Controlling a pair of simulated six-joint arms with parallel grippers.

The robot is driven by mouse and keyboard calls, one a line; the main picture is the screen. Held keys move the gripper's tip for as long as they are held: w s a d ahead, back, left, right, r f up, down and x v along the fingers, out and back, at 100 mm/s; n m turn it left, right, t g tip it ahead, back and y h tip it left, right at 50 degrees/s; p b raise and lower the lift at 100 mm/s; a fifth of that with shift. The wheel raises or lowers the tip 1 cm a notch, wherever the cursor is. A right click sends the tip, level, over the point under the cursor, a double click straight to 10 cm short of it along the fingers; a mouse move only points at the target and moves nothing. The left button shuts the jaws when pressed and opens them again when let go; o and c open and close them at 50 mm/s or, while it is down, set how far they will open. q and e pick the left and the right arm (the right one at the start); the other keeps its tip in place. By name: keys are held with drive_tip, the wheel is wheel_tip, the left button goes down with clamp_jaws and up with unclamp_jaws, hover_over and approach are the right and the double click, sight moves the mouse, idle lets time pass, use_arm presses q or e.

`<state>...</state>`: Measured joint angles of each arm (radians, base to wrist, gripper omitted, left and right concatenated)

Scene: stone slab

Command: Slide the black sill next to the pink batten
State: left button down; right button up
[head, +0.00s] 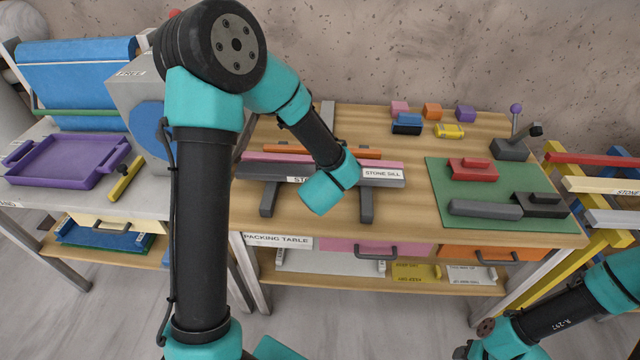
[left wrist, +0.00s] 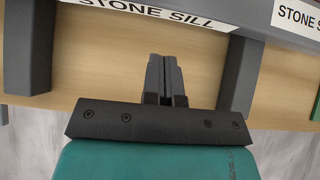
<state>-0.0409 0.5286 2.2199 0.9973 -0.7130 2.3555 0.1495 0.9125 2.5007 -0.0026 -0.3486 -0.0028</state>
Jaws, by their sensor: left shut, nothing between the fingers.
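The black sill (head: 265,169) is a long dark bar with STONE SILL labels, lying across two dark supports in the head view. The pink batten (head: 268,157) lies parallel just behind it; whether they touch is unclear. In the left wrist view the sill (left wrist: 255,14) crosses the top edge, and the batten is not visible. My left gripper (left wrist: 165,60) is shut and empty, in front of the sill's labelled side, between the supports. A gap to the sill shows in that view. In the head view my wrist hides the fingers and the sill's middle. My right gripper is out of view.
An orange batten (head: 365,152) lies behind the pink one. The supports (head: 366,205) stick out toward the front edge. A green mat (head: 440,178) with red and dark tools lies to the right. Small coloured blocks (head: 432,111) stand at the back. Wood between the supports is bare.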

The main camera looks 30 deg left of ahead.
use_arm(q)
drive_tip(key=v, duration=0.9)
drive_tip(key=shift+w, duration=0.1)
